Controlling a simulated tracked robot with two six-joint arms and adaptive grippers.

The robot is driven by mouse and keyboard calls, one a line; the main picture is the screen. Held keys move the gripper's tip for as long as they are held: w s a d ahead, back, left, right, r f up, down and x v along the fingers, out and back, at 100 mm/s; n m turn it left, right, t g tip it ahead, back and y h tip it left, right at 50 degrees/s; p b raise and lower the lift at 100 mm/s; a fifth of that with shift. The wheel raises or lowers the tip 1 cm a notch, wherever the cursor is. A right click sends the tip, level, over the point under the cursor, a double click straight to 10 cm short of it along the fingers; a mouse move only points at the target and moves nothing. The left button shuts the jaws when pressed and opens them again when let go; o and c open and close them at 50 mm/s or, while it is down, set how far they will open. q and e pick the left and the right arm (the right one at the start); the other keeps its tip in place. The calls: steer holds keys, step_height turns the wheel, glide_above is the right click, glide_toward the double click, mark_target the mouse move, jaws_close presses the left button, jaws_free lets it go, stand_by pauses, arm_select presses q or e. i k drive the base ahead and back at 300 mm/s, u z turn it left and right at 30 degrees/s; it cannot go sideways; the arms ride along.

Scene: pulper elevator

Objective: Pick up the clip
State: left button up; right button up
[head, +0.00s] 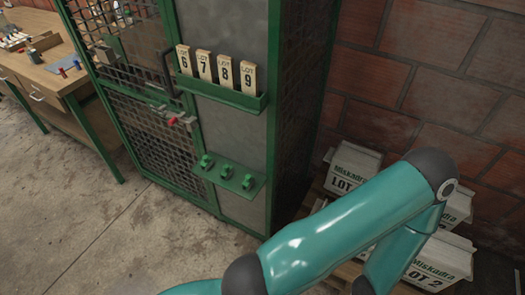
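Three small green clip-like pieces stand in a row on a green ledge (222,187) on the cabinet's front: a left one (206,162), a middle one (226,172) and a right one (248,182). They look alike, and I cannot tell which one the task means. Neither of my grippers is in view. A teal arm of mine crosses the lower right, to the right of the ledge and apart from it.
A green rack (225,92) above the ledge holds several LOT tags. A mesh door (150,135) with a red-tipped latch (172,121) is to the left. A workbench (55,82) stands far left. White boxes (352,163) sit behind my arm. The concrete floor (90,225) is clear.

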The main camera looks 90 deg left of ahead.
mark_target(320, 205)
steer(key=u, duration=0.05)
steer(key=k, duration=1.85)
steer(key=u, duration=1.3)
steer(key=i, duration=1)
steer(key=u, duration=0.2)
